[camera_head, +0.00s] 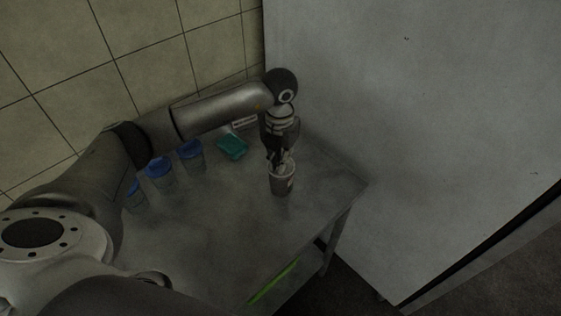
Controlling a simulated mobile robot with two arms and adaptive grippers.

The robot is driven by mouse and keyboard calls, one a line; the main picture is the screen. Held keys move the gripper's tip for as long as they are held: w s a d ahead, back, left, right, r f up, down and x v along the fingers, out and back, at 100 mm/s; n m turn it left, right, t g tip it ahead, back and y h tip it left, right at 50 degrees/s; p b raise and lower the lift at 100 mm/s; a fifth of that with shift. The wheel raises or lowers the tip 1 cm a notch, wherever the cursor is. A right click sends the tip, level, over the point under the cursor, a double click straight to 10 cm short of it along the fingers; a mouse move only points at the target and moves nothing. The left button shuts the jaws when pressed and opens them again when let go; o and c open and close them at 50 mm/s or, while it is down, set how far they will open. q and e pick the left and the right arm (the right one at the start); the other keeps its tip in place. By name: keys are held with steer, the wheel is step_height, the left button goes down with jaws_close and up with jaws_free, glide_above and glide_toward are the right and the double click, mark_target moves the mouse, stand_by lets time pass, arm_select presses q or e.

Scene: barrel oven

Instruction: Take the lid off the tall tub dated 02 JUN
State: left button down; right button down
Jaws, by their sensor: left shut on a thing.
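Several clear tubs with blue lids stand in a row at the left of the table: one tub (191,157), another tub (160,174), and a third (135,199) partly hidden by my left arm. No date can be read on them. A grey cup-like tub (284,186) with a reddish mark stands upright near the table's right side. My left gripper (279,163) points down at its top and is shut at the rim. The fingers hide what exactly lies between them. My right gripper is out of view.
The grey table (222,220) has bare room in its middle and front. A teal box-like thing (232,147) and a small pale sign (244,123) are at the back. A large pale panel (420,120) rises close to the right. A bright green strip (274,282) shows below the table top.

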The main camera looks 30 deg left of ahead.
arm_select(q)
steer(key=shift+r, duration=0.15)
steer(key=shift+r+b, duration=0.2)
steer(key=shift+b, duration=0.1)
step_height(320, 180, up, 2)
steer(key=shift+w+b, duration=0.1)
steer(key=shift+b, duration=0.8)
steer(key=s+d+r+b, duration=0.1)
steer(key=d+r+b, duration=0.3)
steer(key=d+r, duration=0.6)
steer(key=d, duration=0.4)
